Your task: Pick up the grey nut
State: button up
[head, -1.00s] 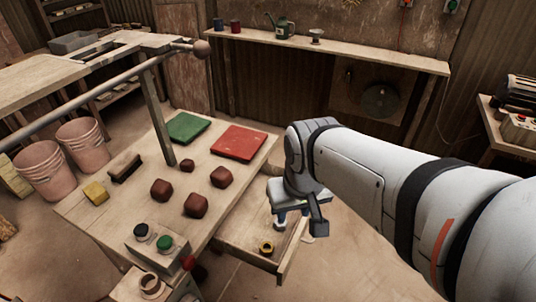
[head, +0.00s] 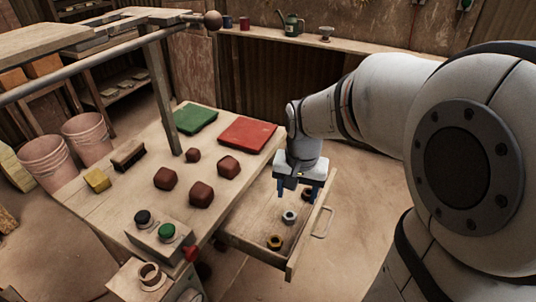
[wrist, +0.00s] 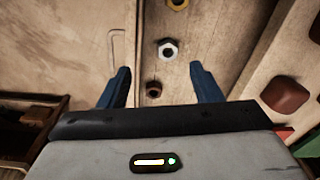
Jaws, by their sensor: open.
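The grey nut (head: 289,216) lies flat in the open wooden drawer (head: 247,237), between a yellow nut (head: 275,242) and a copper-brown nut (head: 307,194). In the wrist view the grey nut (wrist: 168,49) is fully visible, just beyond the fingertips. The brown nut (wrist: 153,89) shows between the blue fingers, and the yellow nut (wrist: 176,4) is cut by the top edge. My gripper (head: 297,192) is open and empty, pointing down above the drawer's far part. It also shows in the wrist view (wrist: 160,70).
Drawer walls and a front handle (head: 322,222) border the nuts closely. The worktop (head: 125,207) beside it bears several brown blocks, a red plate (head: 248,132), a green plate (head: 194,118) and a button box (head: 160,240). Open floor lies to the right.

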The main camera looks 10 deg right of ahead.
jog(key=m+b, duration=0.2)
send_over(290, 215)
jog(key=shift+g, duration=0.4)
notch_tip(290, 215, down, 6)
jog(key=shift+r, duration=0.15)
notch_tip(290, 215, down, 8)
jog(key=shift+r+b, duration=0.25)
jog(key=shift+b, duration=0.05)
jog(key=shift+c, duration=0.6)
jog(key=c, duration=1)
